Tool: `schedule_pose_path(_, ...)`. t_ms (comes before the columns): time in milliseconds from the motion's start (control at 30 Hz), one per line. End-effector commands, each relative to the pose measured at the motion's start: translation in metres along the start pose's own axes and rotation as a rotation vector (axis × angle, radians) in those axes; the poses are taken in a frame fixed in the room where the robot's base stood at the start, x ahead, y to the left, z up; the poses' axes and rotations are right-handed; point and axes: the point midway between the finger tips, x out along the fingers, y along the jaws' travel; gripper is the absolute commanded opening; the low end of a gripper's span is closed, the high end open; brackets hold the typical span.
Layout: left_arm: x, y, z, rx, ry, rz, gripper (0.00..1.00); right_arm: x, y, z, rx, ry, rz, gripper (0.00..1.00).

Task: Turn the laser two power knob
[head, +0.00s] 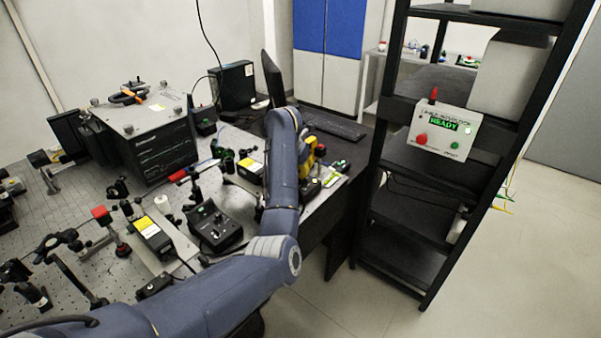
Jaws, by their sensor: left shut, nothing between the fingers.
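My left arm reaches in from the bottom and bends up over the bench edge. My left gripper (311,161) is at the right end of the bench, partly hidden behind my own arm; it is shut and holds nothing that I can see. A black control box (214,226) with knobs and a small green display sits left of my forearm. Another unit (332,178) with green-lit parts lies close to the gripper, partly covered. I cannot tell which carries the laser two power knob, nor whether the gripper touches anything. My right gripper is out of view.
Optics mounts and a yellow-labelled laser module (153,236) crowd the bench (40,215). A large grey instrument (150,128) stands at the back left. A keyboard (333,125) lies behind my arm. A black rack (405,215) with a READY box (444,130) stands right. Floor is clear beyond.

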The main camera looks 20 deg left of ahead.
Motion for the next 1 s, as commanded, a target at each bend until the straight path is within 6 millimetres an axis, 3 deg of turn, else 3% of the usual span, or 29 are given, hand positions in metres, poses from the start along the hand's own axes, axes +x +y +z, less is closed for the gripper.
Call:
schedule_pose_path(467,0.0025,0.0,-0.0024,0.008,0.006,-0.005,0.0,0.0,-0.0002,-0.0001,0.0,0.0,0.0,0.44)
schedule_pose_path(700,0.0018,0.0001,-0.0018,0.008,0.004,-0.005,0.26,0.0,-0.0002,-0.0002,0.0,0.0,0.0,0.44)
schedule_pose_path(1000,-0.0003,0.0001,-0.001,0.009,0.003,-0.004,0.26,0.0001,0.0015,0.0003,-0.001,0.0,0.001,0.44)
